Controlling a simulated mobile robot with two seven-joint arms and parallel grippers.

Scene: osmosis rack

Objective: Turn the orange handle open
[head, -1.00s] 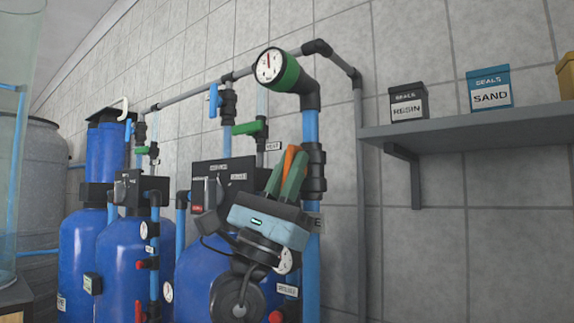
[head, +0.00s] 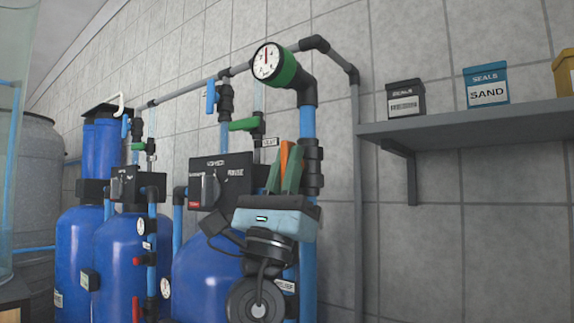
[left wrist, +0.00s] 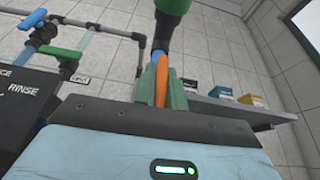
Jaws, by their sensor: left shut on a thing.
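The orange handle (head: 285,157) stands roughly upright in front of the blue vertical pipe in the head view. My left gripper (head: 283,170) is shut on it, with its green fingers on either side. In the left wrist view the orange handle (left wrist: 162,80) runs up between the two fingers (left wrist: 163,92), beside the blue pipe. The valve body and the handle's lower end are hidden behind the fingers and gripper. My right gripper is in neither view.
A round pressure gauge (head: 267,62) tops the pipe above the gripper. A black control box (head: 221,180) and blue tanks (head: 207,262) stand to the left. A wall shelf (head: 470,124) with boxes is at right. Bare wall lies below the shelf.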

